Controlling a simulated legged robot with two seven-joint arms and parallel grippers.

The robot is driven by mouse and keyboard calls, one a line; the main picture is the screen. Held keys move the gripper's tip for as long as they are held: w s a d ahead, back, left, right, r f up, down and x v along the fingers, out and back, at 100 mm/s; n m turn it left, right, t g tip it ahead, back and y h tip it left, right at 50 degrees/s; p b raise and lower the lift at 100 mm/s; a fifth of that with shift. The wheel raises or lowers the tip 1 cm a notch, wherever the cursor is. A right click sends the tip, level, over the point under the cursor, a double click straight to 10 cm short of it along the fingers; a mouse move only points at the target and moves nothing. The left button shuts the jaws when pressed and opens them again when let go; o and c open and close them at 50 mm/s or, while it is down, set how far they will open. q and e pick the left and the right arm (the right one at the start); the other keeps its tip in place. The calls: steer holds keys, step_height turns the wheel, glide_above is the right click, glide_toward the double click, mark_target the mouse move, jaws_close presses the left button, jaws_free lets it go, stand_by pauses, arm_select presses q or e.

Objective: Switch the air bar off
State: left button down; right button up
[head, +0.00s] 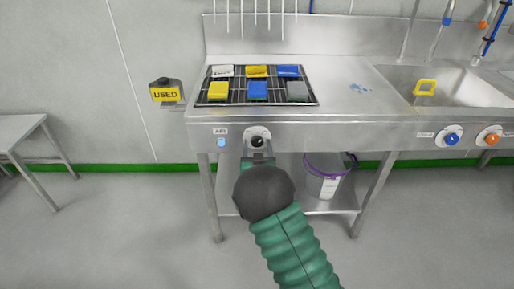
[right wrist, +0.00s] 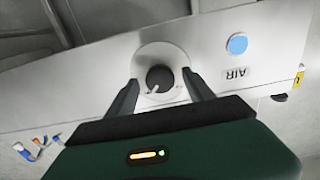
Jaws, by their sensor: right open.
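The air bar's dark round knob (head: 257,141) sits on a pale disc on the steel sink unit's front panel. In the right wrist view the knob (right wrist: 159,79) shows between my fingers, with a light pointer mark toward its lower left. A blue round light or button (right wrist: 237,44) and an AIR label (right wrist: 237,74) are beside it; in the head view the blue round (head: 221,143) is left of the knob. My right gripper (head: 258,156) is open in front of the knob, one finger on either side (right wrist: 156,92). I cannot tell whether the fingers touch it. My left gripper is out of view.
A rack (head: 312,99) with several coloured sponges lies on the counter. A sink (head: 465,88) is at right, with blue (head: 452,138) and orange (head: 492,139) knobs below. A USED bin (head: 165,94) hangs at left. A bucket (head: 325,178) stands on the lower shelf.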

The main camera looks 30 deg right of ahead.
steer(key=shift+d, duration=0.2)
steer(key=shift+c, duration=0.5)
steer(key=shift+f, duration=0.1)
steer(key=shift+c, duration=1.1)
steer(key=shift+w+a, duration=0.1)
steer(key=shift+a, duration=0.2)
steer(key=c, duration=0.7)
steer(key=shift+d, duration=0.1)
jaws_close()
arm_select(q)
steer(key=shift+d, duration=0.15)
